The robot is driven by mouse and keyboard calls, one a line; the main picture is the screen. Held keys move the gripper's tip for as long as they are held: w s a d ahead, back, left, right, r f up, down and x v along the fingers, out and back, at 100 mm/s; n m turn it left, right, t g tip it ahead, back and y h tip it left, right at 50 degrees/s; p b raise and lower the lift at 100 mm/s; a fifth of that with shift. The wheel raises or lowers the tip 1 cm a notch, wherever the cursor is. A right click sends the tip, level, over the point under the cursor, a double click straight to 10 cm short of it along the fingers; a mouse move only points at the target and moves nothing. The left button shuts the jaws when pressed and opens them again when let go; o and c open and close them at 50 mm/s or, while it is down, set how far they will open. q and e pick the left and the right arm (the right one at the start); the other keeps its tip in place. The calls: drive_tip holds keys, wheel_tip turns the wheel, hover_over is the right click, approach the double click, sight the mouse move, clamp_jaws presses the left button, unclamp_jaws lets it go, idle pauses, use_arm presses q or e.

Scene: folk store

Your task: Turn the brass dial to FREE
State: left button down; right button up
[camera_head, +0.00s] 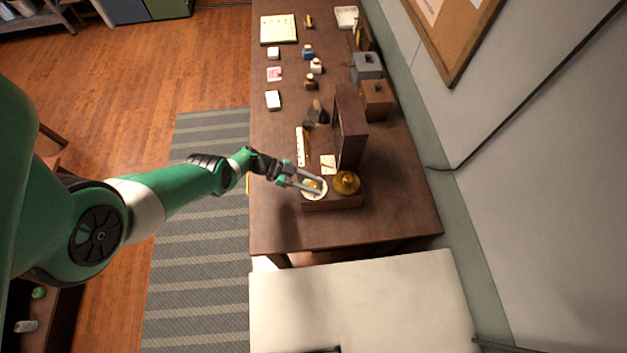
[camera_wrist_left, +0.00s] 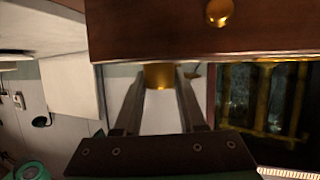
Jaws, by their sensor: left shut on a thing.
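The brass dial (camera_head: 313,186) has a round cream face on the low wooden base (camera_head: 333,203) near the desk's front end. My left gripper (camera_head: 318,188) reaches in from the left. Its two fingers are shut on the dial's brass knob, which shows between them in the left wrist view (camera_wrist_left: 158,76). The fingers and knob hide much of the face in the head view. The word FREE and the dial's setting cannot be read. My right gripper is in neither view.
A brass domed object (camera_head: 347,182) stands just right of the dial. A tall dark wooden cabinet (camera_head: 350,125) rises behind it. A white card (camera_head: 328,164) lies near the base. Small bottles, cards and boxes occupy the desk farther back. The desk's front left is clear.

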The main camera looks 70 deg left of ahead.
use_arm(q)
drive_tip(key=m+g+h+b, duration=0.1)
drive_tip(key=m+h+b, duration=0.1)
drive_tip(key=b, duration=0.1)
drive_tip(key=shift+f+m+g, duration=0.2)
drive_tip(key=shift+m+g, duration=0.1)
drive_tip(key=shift+g, duration=0.1)
drive_tip(key=shift+r+m+g+h+b, duration=0.2)
drive_tip(key=shift+m+g+h+b, duration=0.25)
drive_tip(key=shift+b, duration=0.3)
drive_tip(key=shift+c, duration=2.4)
unclamp_jaws()
drive_tip(key=shift+w, duration=0.1)
